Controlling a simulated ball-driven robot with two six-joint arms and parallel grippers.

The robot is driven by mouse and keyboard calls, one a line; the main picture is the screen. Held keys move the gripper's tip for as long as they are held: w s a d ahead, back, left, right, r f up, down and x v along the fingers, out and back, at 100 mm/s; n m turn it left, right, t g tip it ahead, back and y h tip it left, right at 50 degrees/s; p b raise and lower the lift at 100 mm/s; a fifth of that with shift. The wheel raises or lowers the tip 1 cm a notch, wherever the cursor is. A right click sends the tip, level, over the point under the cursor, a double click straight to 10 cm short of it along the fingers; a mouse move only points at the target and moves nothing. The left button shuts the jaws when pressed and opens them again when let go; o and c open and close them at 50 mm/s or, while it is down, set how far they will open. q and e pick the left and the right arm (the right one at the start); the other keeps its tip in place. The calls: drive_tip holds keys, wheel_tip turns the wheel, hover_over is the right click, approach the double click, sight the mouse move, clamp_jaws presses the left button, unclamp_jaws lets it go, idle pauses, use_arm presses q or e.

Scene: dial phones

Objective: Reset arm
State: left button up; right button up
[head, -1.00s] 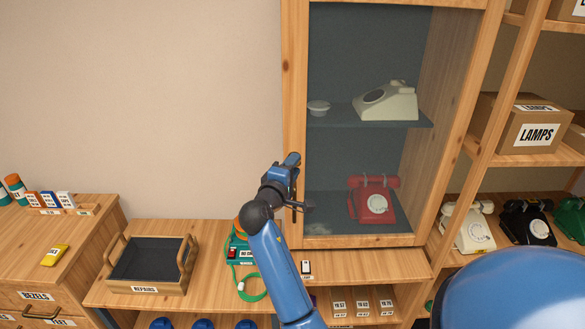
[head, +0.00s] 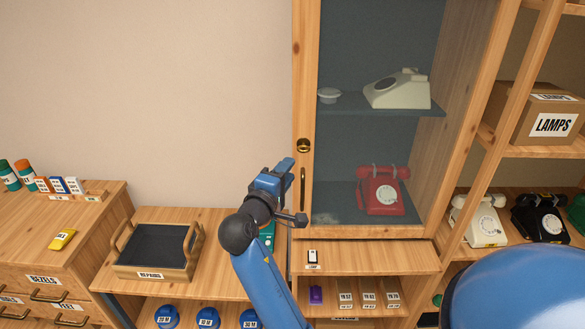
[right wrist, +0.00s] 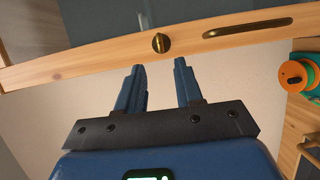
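My right gripper (head: 290,166) is in the middle of the head view, just left of the cabinet's door handle (head: 303,188). In the right wrist view its two blue fingers (right wrist: 160,75) are apart with nothing between them. Beyond the fingertips is the wooden door frame (right wrist: 110,63) with a round brass lock (right wrist: 161,43) and the long handle (right wrist: 248,27). The fingers appear clear of the door. The glass door is shut, with a red dial phone (head: 380,195) and a cream phone (head: 398,92) behind it. My left gripper is not in view.
A wooden tray marked REPAIRS (head: 153,274) stands on the bench left of my arm. A green device (head: 267,236) is partly hidden behind the arm. A LAMPS box (head: 552,127) and several phones stand on shelves at right. The wall left of the cabinet is clear.

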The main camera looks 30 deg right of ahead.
drive_tip(key=shift+s+a, duration=0.35)
drive_tip(key=shift+a, duration=0.1)
idle(0.3)
drive_tip(key=w+a+r+t+y, duration=0.3)
drive_tip(key=w+a+t+y, duration=0.15)
drive_tip(key=a+t, duration=0.2)
drive_tip(key=s+a+f+n+t+y, duration=0.1)
drive_tip(key=s+a+f+t+y, duration=0.3)
drive_tip(key=s+a+f+y, duration=0.4)
drive_tip(key=s+d+f+m+g, duration=0.1)
drive_tip(key=s+d+f+m, duration=0.1)
drive_tip(key=s+f, duration=0.3)
drive_tip(key=s+d+f+m+g+y, duration=0.1)
drive_tip(key=s+f, duration=0.5)
drive_tip(key=s, duration=0.6)
drive_tip(key=s+d+f+m+g+y, duration=0.1)
drive_tip(key=s+d+f+m, duration=0.2)
drive_tip(key=s, duration=0.6)
wheel_tip(320, 180, down, 3)
drive_tip(key=shift+d+f+m, duration=0.1)
drive_tip(key=shift+d+m, duration=0.05)
drive_tip(key=shift+m, duration=0.85)
